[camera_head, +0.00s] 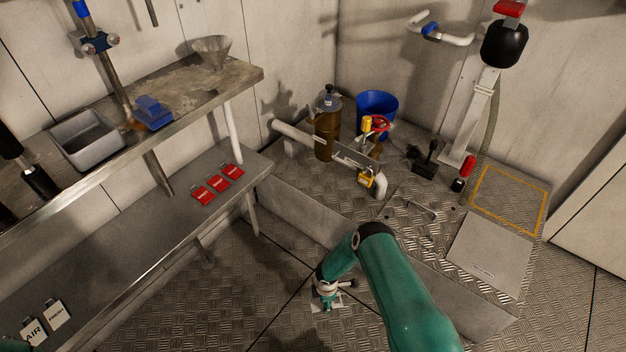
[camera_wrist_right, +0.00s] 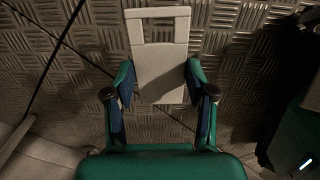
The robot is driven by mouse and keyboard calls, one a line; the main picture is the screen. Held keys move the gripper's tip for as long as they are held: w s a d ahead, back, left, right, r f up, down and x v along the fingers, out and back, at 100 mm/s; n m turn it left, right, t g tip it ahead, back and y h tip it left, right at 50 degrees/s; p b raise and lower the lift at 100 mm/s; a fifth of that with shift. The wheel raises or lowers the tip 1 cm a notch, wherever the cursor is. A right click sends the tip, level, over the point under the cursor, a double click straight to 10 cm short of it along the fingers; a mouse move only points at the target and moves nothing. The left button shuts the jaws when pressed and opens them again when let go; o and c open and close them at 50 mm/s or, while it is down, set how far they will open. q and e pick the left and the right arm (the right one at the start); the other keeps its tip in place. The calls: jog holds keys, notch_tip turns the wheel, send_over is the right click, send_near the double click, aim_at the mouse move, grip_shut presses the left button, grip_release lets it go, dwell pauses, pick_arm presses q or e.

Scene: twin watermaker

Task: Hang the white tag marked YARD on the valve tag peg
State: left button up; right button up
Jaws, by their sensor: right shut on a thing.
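My right gripper (camera_wrist_right: 160,95) is shut on a white tag (camera_wrist_right: 160,58) with a slot near its top end. The side facing the wrist camera looks blank, so I cannot read YARD on it. In the head view my right gripper (camera_head: 328,295) is low over the floor plates, in front of the raised platform. A valve with a red handwheel (camera_head: 378,123) and yellow parts stands on the pipe at the back; I cannot make out the tag peg clearly. My left gripper does not show.
Two white tags, one marked AIR (camera_head: 33,332), and several red tags (camera_head: 217,183) lie on the lower shelf (camera_head: 120,215). A brown bottle (camera_head: 327,130) and blue bucket (camera_head: 376,104) stand near the pipe (camera_head: 295,133). A grey hatch (camera_head: 488,252) lies on the platform.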

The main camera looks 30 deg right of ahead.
jog(key=shift+s+d, duration=0.1)
jog(key=shift+d, duration=0.15)
jog(key=shift+d, duration=0.1)
jog(key=shift+w+d+r+b, duration=0.1)
jog(key=shift+w+d+b, duration=0.15)
jog(key=shift+b, duration=0.1)
jog(key=w+d+r+n+t+h+b, duration=0.1)
jog(key=w+d+r+n+h+b, duration=0.3)
jog(key=w+r, duration=0.3)
jog(key=w+d+r+n+t+h+b, duration=0.2)
jog(key=w+d+r+n+h+b, duration=0.15)
jog(key=w+d+r+h, duration=0.35)
jog(key=w+a+r+t+h+b, duration=0.2)
jog(key=w+a+r+h+b, duration=0.1)
jog(key=r, duration=0.9)
jog(key=w+a+r+t+h+b, duration=0.2)
jog(key=w+r+h+b, duration=0.1)
jog(key=r, duration=0.8)
jog(key=f+b+x, duration=0.1)
jog(key=b+x, duration=0.1)
jog(key=x, duration=0.7)
jog(key=shift+f+n, duration=0.35)
